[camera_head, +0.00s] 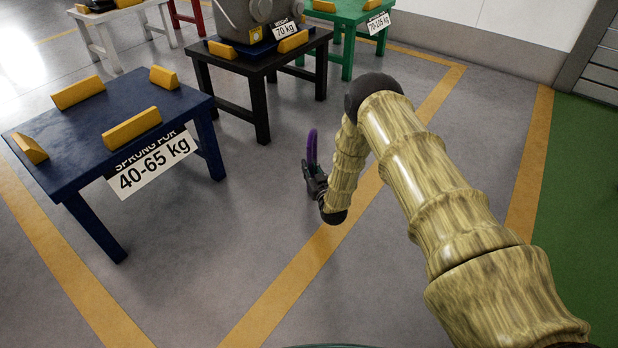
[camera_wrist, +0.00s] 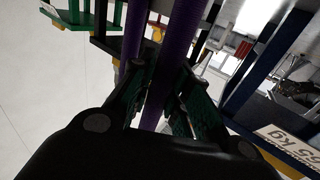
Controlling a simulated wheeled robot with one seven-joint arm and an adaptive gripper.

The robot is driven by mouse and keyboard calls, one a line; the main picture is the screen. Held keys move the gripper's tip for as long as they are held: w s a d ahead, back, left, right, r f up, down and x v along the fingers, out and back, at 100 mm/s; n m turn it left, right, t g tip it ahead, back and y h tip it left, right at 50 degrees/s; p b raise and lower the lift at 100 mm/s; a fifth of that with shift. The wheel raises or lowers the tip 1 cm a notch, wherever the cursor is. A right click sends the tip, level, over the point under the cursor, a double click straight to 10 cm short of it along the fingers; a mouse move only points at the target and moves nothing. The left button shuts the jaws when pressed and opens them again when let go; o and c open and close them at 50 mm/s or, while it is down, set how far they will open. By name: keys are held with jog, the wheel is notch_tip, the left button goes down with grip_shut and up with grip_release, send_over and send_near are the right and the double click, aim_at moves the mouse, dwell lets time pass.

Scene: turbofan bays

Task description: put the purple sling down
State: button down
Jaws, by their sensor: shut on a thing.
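The purple sling (camera_head: 312,148) stands up as a narrow loop from my gripper (camera_head: 316,186) in the head view. In the wrist view the purple sling (camera_wrist: 180,40) runs up between the dark green fingers of my gripper (camera_wrist: 160,95), which are shut on it. My gripper holds it over the open grey floor, apart from the tables. The lower part of the sling is hidden by the gripper.
A blue table (camera_head: 80,143) with yellow blocks and a "40-65 kg" sign stands at left. A black table (camera_head: 262,68) bears a grey machine (camera_head: 245,18). A green table (camera_head: 350,14) stands behind. Grey floor with yellow lines is clear around my gripper.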

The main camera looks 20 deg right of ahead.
jog(key=shift+f+b, duration=1.3)
jog(key=shift+f, duration=0.55)
jog(key=c, duration=1.3)
grip_release()
jog(key=shift+c, duration=0.2)
